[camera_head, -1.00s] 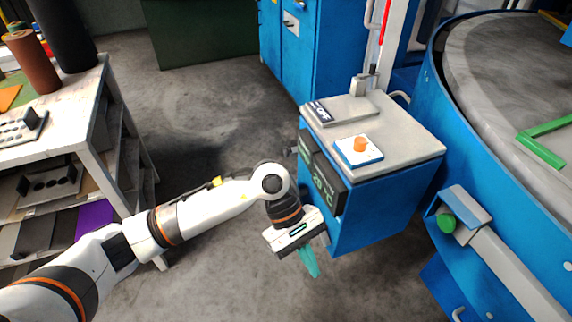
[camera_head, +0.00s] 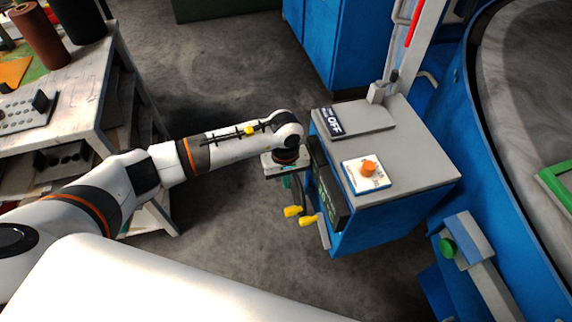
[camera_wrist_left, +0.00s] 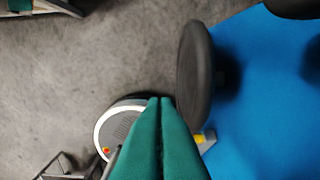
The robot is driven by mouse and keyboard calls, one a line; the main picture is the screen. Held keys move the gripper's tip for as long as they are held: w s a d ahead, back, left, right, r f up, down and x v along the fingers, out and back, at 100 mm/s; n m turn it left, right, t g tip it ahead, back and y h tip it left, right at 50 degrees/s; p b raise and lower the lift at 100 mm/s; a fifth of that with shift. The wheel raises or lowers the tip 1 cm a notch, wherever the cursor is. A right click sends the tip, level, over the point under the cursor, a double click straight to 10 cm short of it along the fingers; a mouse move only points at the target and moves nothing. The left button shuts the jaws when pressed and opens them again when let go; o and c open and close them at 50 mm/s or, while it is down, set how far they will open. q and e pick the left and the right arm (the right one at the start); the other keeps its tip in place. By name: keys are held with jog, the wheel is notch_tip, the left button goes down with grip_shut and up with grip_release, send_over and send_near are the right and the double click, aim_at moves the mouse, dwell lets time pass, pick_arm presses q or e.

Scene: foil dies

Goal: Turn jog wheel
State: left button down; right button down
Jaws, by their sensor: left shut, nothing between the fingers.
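A dark round disc, which looks like the jog wheel (camera_wrist_left: 195,75), stands out from the blue cabinet side in the left wrist view, seen nearly edge-on. In the head view I cannot make it out behind my left arm. My left gripper (camera_head: 288,182) hangs at the left side of the blue control cabinet (camera_head: 375,228), pointing down. In the wrist view its green fingers (camera_wrist_left: 160,101) are shut together and empty, with the tips just left of the disc's lower edge. I cannot tell whether they touch it. My right gripper is out of view.
Two yellow-tipped levers (camera_head: 307,221) stick out below the cabinet's dark display (camera_head: 327,190). An orange knob (camera_head: 368,167) and an OFF sign (camera_head: 335,127) are on top. A workbench (camera_head: 85,110) stands left. Open floor lies between.

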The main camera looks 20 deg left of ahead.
pick_arm(q)
jog(key=s+f, duration=0.1)
jog(key=d+f+p, duration=0.1)
jog(key=s+f, duration=0.1)
jog(key=shift+s+d+f, duration=0.35)
jog(key=shift+d+f, duration=0.05)
